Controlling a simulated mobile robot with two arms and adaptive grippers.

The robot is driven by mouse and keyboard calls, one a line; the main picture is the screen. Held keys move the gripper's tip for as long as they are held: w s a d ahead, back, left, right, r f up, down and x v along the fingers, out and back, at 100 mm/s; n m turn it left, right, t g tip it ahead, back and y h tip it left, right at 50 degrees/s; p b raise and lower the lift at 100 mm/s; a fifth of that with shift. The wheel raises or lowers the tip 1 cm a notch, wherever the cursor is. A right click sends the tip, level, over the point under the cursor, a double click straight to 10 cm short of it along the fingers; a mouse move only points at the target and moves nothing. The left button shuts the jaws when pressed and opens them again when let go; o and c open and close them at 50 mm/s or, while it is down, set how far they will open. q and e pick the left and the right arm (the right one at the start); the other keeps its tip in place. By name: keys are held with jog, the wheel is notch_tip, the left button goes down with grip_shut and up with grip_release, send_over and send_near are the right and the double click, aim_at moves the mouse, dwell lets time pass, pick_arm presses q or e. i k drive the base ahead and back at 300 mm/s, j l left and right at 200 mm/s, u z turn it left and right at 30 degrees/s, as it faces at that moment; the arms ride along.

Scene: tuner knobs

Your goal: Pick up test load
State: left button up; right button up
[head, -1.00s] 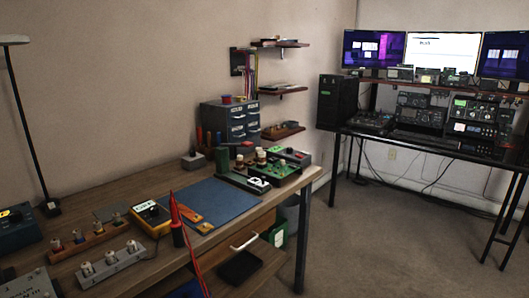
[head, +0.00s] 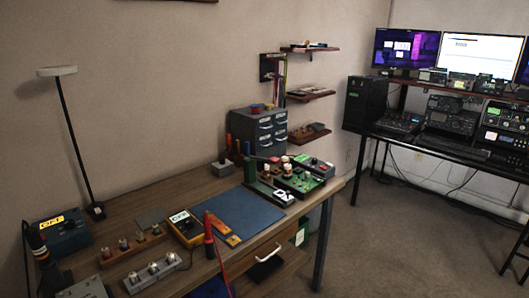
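I cannot tell for sure which object is the test load. In the head view, a wooden rack (head: 133,252) on the left of the workbench holds several small upright metal parts with coloured bands. In front of it lies a grey block (head: 153,273) with three upright metal fittings on top. Just right of the rack is a yellow-and-black meter (head: 186,226) with a lit display, and a red probe (head: 208,227) stands by it.
A blue box (head: 62,234) and a lamp (head: 75,140) stand at the bench's left. A dark banded object (head: 40,246) rises at the lower left edge. A blue mat (head: 245,214) is mostly bare. Green circuit boards (head: 300,181) and a drawer cabinet (head: 258,130) stand behind it.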

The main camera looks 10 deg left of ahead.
aim_at(153, 267)
jog(key=j+z, duration=0.1)
jog(key=j, duration=0.35)
jog(key=k+j+z, duration=0.15)
jog(key=j, duration=0.3)
jog(key=j+z, duration=0.1)
jog(key=j, duration=0.4)
jog(key=k+j+z, duration=0.15)
jog(key=j, duration=0.3)
